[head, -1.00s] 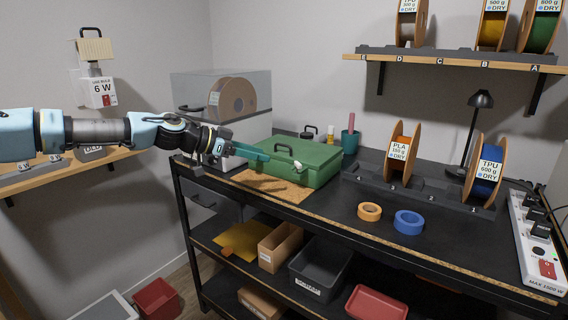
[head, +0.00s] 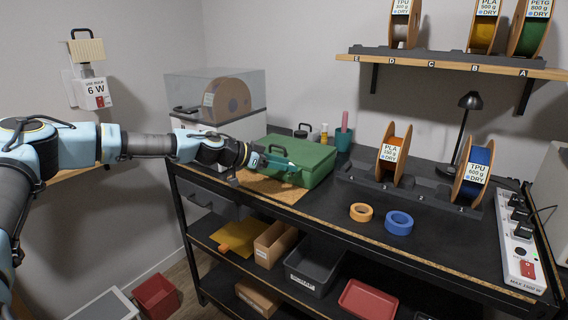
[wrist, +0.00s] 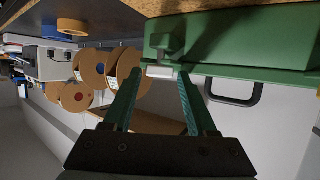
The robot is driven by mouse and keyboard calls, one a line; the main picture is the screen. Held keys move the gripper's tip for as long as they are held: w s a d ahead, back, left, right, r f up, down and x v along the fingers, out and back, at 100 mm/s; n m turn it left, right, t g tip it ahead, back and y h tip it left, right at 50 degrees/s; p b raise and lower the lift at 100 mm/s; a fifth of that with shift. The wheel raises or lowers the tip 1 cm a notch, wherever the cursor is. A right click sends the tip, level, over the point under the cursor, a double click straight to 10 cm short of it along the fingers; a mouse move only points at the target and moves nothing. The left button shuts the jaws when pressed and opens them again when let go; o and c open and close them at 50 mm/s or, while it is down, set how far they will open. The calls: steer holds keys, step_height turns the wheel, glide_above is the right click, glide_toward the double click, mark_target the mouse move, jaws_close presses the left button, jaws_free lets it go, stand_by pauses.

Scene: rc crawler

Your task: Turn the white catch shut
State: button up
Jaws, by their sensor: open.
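The green case (head: 312,157) sits closed on the bench with its black handle on it. In the wrist view the case (wrist: 240,30) fills the top right, and the small white catch (wrist: 160,72) shows on its near face under a green block. My gripper (wrist: 161,76) is open, its two teal fingers one on each side of the catch, with the tips close to it. I cannot tell whether they touch it. In the head view my gripper (head: 290,167) is at the case's front left, and its fingers largely hide the catch.
A cork mat (head: 268,186) lies under my gripper in front of the case. An orange tape roll (head: 361,212) and a blue one (head: 399,223) lie to the right. Spools stand in a black rack (head: 405,190) behind them. A clear-lidded box (head: 215,97) stands at the back left.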

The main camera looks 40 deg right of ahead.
steer(key=shift+c, duration=0.3)
jaws_close()
steer(key=shift+s+t, duration=0.1)
steer(key=shift+t, duration=0.2)
steer(key=n+t+b, duration=0.2)
steer(key=b, duration=0.1)
steer(key=shift+s+f+h, duration=0.15)
steer(key=shift+s+h, duration=0.15)
steer(key=n+t+b, duration=0.1)
steer(key=t, duration=0.1)
steer(key=n+t+b, duration=0.1)
steer(key=n+t, duration=0.1)
steer(key=shift+s+b, duration=0.35)
steer(key=shift+b, duration=0.05)
steer(key=shift+n+t+b, duration=0.4)
steer(key=shift+n+t, duration=0.2)
steer(key=shift+n, duration=0.2)
steer(key=shift+r, duration=0.25)
steer(key=shift+o, duration=0.3)
jaws_free()
